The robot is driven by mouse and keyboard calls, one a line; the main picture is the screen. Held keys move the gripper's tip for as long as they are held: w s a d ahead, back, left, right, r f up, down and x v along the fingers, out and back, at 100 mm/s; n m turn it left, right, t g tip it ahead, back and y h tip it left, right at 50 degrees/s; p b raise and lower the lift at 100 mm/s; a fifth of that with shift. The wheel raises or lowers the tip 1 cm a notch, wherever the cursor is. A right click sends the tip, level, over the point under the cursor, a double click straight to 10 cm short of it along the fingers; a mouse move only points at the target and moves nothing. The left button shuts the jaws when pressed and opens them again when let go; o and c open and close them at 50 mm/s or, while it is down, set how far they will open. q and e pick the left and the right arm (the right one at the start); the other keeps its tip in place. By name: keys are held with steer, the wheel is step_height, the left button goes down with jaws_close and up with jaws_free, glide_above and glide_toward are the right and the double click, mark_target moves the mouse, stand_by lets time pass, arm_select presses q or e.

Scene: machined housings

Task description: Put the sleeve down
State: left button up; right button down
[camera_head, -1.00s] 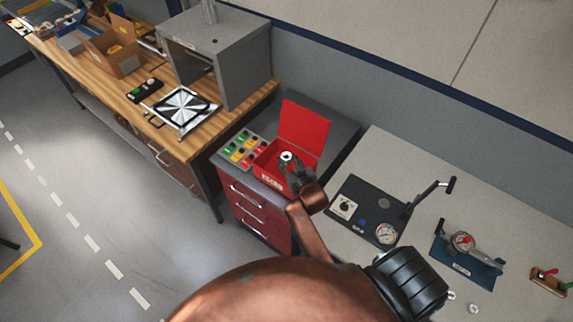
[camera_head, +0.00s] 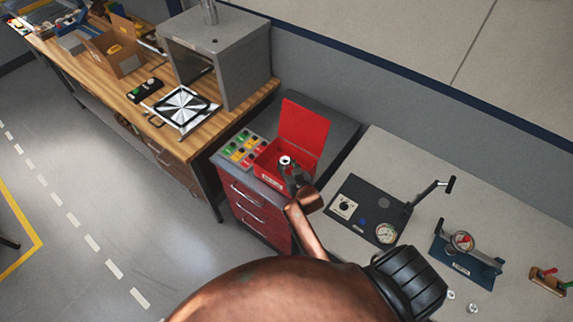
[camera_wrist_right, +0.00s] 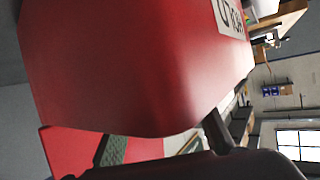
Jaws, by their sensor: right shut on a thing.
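The sleeve (camera_head: 285,160) is a small bright metal ring with a dark bore. In the head view it shows at the fingertips of my right gripper (camera_head: 289,168), which is shut on it. They are over the open red box (camera_head: 270,172); whether the sleeve touches the box floor cannot be told. In the right wrist view a red surface with a white label (camera_wrist_right: 130,60), apparently the box, fills much of the picture, and the sleeve is not visible there. My left gripper is not in view.
The box's raised red lid (camera_head: 304,130) stands behind the gripper. A tray of coloured pieces (camera_head: 240,148) lies left of the box on the red drawer cabinet (camera_head: 250,208). A black gauge panel (camera_head: 368,212) and a blue gauge fixture (camera_head: 465,262) stand on the right bench.

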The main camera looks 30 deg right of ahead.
steer(key=shift+f, duration=0.5)
steer(key=c, duration=1.8)
jaws_free()
steer(key=shift+s+f, duration=0.1)
steer(key=shift+c, duration=0.2)
steer(key=o, duration=0.4)
steer(key=shift+f, duration=0.2)
steer(key=shift+a, duration=0.1)
steer(key=shift+r, duration=0.25)
steer(key=v, duration=0.6)
steer(key=r+v, duration=0.1)
steer(key=v, duration=0.5)
steer(key=shift+r, duration=0.15)
